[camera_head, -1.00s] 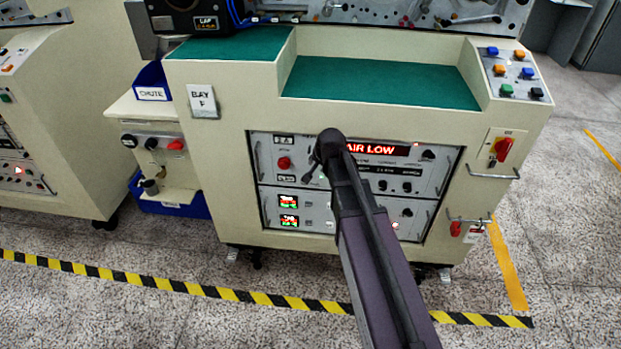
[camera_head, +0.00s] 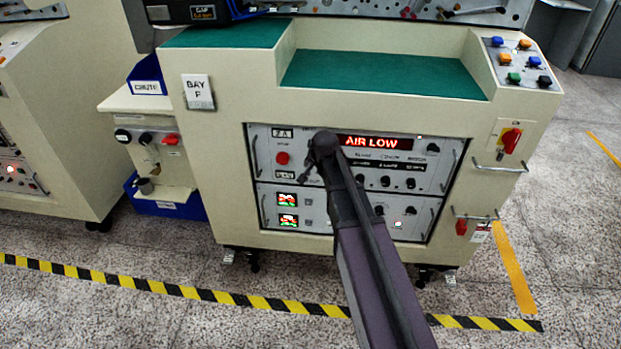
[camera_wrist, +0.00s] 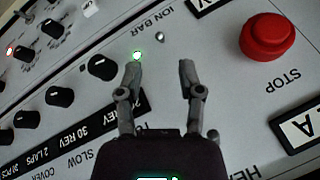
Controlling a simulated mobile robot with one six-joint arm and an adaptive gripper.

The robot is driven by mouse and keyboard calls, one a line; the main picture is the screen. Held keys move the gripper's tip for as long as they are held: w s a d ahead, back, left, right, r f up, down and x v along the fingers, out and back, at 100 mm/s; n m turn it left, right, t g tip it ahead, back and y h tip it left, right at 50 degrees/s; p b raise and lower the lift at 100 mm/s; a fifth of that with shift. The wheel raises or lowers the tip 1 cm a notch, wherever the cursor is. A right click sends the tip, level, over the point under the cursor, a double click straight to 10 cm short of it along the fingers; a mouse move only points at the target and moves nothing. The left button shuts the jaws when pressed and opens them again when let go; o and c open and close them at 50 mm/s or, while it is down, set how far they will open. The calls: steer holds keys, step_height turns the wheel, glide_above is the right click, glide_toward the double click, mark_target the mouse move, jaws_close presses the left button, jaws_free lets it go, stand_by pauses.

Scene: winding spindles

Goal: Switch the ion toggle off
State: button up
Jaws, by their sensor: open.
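In the wrist view, the "ION BAR" label (camera_wrist: 156,17) stands on a pale panel. Near it are a small silver toggle (camera_wrist: 160,37) and a green lit lamp (camera_wrist: 137,56). The toggle looks end-on, so its tilt is hard to tell. My gripper (camera_wrist: 159,72) is open and empty. Its two fingers point at the panel, with the toggle beyond the gap between the fingertips and the lamp just past the left fingertip. Contact with the panel is not seen. In the head view, my gripper (camera_head: 307,165) is at the upper panel, and my arm hides the toggle.
A red STOP button (camera_wrist: 267,36) is right of the toggle in the wrist view, with several black knobs (camera_wrist: 102,66) to the left. In the head view, the red "AIR LOW" display (camera_head: 375,142) is lit. A metal handle (camera_head: 500,167) sticks out at right.

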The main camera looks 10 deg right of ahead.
mark_target(310, 173)
steer(key=shift+b+x, duration=2.3)
steer(key=shift+x, duration=0.7)
steer(key=shift+c, duration=0.2)
jaws_close()
